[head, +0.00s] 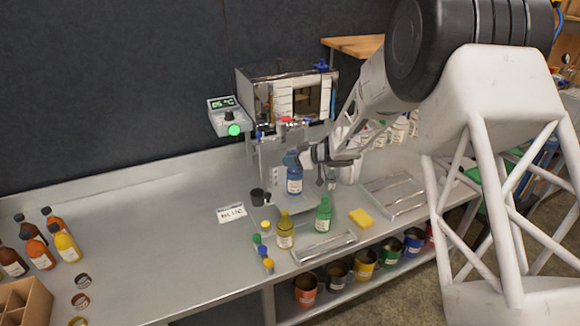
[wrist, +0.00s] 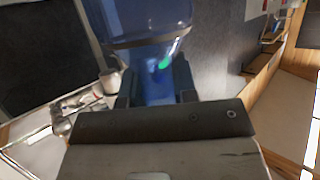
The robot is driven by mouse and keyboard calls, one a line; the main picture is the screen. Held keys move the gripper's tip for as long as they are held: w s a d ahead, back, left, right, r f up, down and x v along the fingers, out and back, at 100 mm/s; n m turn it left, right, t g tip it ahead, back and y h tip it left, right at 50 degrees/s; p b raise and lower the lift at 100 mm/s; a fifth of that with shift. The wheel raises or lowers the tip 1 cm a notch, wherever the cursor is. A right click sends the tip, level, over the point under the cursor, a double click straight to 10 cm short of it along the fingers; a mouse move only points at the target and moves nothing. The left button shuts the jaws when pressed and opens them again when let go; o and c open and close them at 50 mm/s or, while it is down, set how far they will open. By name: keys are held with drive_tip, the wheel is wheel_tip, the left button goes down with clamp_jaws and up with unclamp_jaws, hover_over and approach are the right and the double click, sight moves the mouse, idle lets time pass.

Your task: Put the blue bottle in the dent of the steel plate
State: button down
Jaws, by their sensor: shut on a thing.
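The blue bottle (head: 294,184) has a white label and is held upright in the head view, in front of the evaporator. My gripper (head: 304,157) is shut on its upper part, reaching in from the right. In the wrist view the bottle (wrist: 150,22) fills the top middle, between the fingers of my gripper (wrist: 155,88). A steel plate (head: 271,172) shows behind and below the bottle, under the evaporator. Its dent is not clearly visible. I cannot tell whether the bottle's base touches anything.
The evaporator box (head: 257,98) stands at the back beside a green-lit controller (head: 230,117). A yellow bottle (head: 285,232) and a green bottle (head: 324,212) stand in front, near a shallow tray (head: 322,248) and a yellow sponge (head: 361,218). The bench's left middle is clear.

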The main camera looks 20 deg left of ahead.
drive_tip(key=shift+w+a+f, duration=0.1)
drive_tip(key=shift+w+a, duration=0.15)
drive_tip(key=shift+w, duration=0.15)
drive_tip(key=shift+f, duration=1.75)
drive_tip(key=c, duration=0.9)
unclamp_jaws()
drive_tip(key=shift+d, duration=0.15)
drive_tip(key=v, duration=1.2)
